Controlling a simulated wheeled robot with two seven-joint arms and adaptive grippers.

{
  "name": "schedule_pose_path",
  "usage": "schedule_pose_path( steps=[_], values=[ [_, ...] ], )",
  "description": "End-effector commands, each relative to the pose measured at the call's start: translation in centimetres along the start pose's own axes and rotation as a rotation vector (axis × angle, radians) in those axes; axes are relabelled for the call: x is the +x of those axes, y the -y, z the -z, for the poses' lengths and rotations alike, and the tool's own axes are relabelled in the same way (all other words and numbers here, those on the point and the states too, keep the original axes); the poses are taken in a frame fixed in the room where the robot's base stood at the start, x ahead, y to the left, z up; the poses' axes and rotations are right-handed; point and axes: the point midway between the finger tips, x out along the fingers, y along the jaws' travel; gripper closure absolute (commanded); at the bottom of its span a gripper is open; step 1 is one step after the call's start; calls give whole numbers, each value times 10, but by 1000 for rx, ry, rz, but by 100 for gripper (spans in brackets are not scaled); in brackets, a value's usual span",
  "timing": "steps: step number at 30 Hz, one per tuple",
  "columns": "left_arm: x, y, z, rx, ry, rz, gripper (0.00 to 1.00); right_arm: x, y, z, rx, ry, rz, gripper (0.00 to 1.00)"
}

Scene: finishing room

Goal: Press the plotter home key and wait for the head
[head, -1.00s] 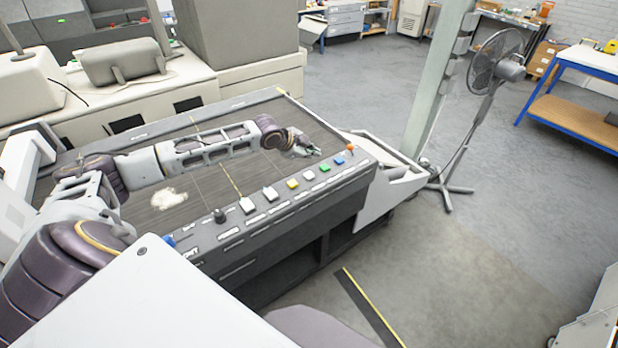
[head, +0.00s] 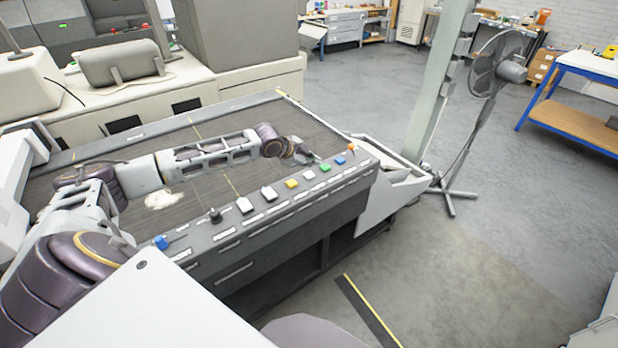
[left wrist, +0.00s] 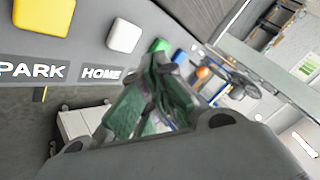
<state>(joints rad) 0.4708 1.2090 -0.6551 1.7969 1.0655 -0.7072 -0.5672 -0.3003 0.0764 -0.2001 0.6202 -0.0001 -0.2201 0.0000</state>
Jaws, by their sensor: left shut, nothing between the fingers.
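The plotter (head: 330,222) carries a row of coloured keys along its sloped front panel. My left gripper (head: 318,158) is shut and empty, over the bed's edge just behind the green key (head: 325,168), to the right of the yellow one. In the left wrist view its fingers (left wrist: 150,95) partly cover the panel past HOME. My right gripper is out of view.
A blue key (head: 340,160) and an orange knob (head: 351,148) sit close to the left gripper. A black joystick (head: 215,215) and a blue knob (head: 160,242) stand farther left. A fan (head: 495,70) and a pillar (head: 437,90) stand beyond the plotter.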

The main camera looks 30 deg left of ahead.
Motion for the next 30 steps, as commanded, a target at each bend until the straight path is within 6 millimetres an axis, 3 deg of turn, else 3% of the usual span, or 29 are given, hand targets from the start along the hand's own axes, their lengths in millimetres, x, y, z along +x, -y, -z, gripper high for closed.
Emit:
schedule_pose_path(
  steps=[10, 30],
  values=[
    [14, -11, -10, 0, 0, -1, 100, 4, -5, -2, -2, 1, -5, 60],
    [15, -11, -11, 0, 0, -1, 100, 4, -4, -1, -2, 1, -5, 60]
  ],
)
